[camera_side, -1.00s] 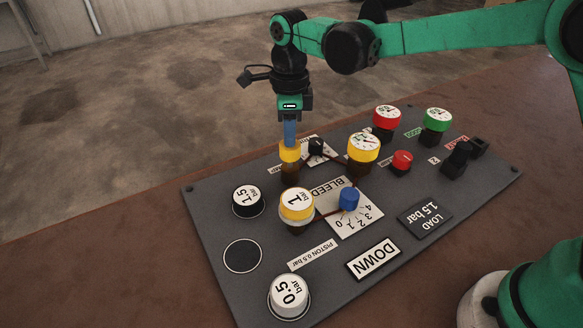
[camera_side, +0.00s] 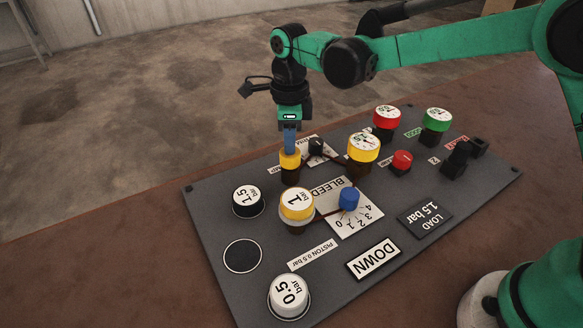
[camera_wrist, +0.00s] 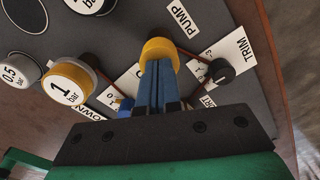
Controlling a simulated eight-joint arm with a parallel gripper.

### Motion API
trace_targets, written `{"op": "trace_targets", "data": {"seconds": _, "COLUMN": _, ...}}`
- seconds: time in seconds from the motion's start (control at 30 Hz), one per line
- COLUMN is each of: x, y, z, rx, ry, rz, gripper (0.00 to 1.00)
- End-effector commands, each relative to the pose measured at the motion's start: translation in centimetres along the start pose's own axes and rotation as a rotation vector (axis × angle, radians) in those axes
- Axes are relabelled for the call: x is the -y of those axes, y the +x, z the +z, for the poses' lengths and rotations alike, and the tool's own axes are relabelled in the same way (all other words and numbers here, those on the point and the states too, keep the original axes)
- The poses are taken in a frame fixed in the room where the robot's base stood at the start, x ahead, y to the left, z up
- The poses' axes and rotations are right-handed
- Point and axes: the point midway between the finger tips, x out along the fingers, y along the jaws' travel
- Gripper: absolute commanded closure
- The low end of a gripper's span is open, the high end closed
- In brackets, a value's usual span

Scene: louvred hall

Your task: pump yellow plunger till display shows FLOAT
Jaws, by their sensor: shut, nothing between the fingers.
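The yellow plunger (camera_side: 290,160) stands at the panel's far edge beside the PUMP label, which reads clearly in the wrist view (camera_wrist: 181,17). My gripper (camera_side: 290,150) is shut and empty, pointing down with its blue fingertips on or just over the plunger's top. In the wrist view the fingers (camera_wrist: 158,75) cover part of the yellow cap (camera_wrist: 157,47). The plunger's cap sits low, close to its dark base. The display (camera_side: 374,259) at the panel's near edge reads DOWN.
A yellow-rimmed "1 bar" weight (camera_side: 297,204) and a blue knob (camera_side: 348,199) on a 0-to-4 scale stand nearby. An empty round spot (camera_side: 243,256) lies left.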

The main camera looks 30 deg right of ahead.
Motion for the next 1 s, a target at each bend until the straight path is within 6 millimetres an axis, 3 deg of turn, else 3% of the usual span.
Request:
{"op": "trace_targets", "data": {"seconds": 0.27, "x": 0.0, "y": 0.4, "z": 0.0, "rx": 0.001, "ry": 0.000, "rz": -0.001, "gripper": 1.00}}
{"op": "trace_targets", "data": {"seconds": 0.6, "x": 0.0, "y": -1.6, "z": 0.0, "rx": 0.001, "ry": 0.000, "rz": -0.001, "gripper": 1.00}}
{"op": "trace_targets", "data": {"seconds": 1.0, "x": 0.0, "y": -1.6, "z": 0.0, "rx": 0.001, "ry": 0.000, "rz": -0.001, "gripper": 1.00}}
